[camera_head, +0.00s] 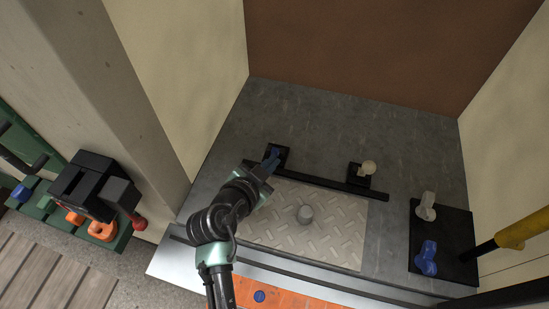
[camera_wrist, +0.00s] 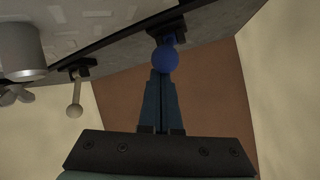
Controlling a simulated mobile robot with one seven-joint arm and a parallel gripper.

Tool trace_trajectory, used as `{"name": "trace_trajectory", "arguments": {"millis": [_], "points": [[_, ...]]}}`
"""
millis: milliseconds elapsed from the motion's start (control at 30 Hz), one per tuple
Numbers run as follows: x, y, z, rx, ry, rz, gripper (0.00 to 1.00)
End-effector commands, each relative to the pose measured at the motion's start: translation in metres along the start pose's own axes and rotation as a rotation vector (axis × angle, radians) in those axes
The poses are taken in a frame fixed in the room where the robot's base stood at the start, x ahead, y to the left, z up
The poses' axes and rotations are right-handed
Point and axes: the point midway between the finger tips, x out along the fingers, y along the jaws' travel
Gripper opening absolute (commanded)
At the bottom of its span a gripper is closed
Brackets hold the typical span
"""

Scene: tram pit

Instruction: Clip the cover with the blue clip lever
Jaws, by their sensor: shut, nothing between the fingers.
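The blue clip lever (camera_head: 273,152) stands on a small black base at the cover's far left corner. In the wrist view its blue ball end (camera_wrist: 165,59) is straight ahead of my fingertips. My gripper (camera_head: 266,166) is shut and empty, with its fingertips (camera_wrist: 162,74) right at the blue ball; I cannot tell whether they touch. My gripper partly hides the lever in the head view.
A white-knobbed lever (camera_head: 368,168) stands at the cover's far right; it also shows in the wrist view (camera_wrist: 75,111). A black plate (camera_head: 456,238) at the right carries a grey knob (camera_head: 427,206) and a blue knob (camera_head: 427,258). A yellow handle (camera_head: 522,229) juts in. Walls enclose the back.

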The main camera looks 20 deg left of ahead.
Motion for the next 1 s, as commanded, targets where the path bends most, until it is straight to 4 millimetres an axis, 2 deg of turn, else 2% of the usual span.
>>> {"name": "trace_trajectory", "arguments": {"millis": [33,200,400,1000], "points": [[0.005,0.006,0.014,0.004,0.025,-0.013,0.00],[0.004,0.010,0.021,0.019,0.107,-0.053,0.00],[0.002,0.013,0.026,0.032,0.188,-0.094,0.00],[-0.001,0.015,0.031,0.032,0.184,-0.092,0.00]]}}
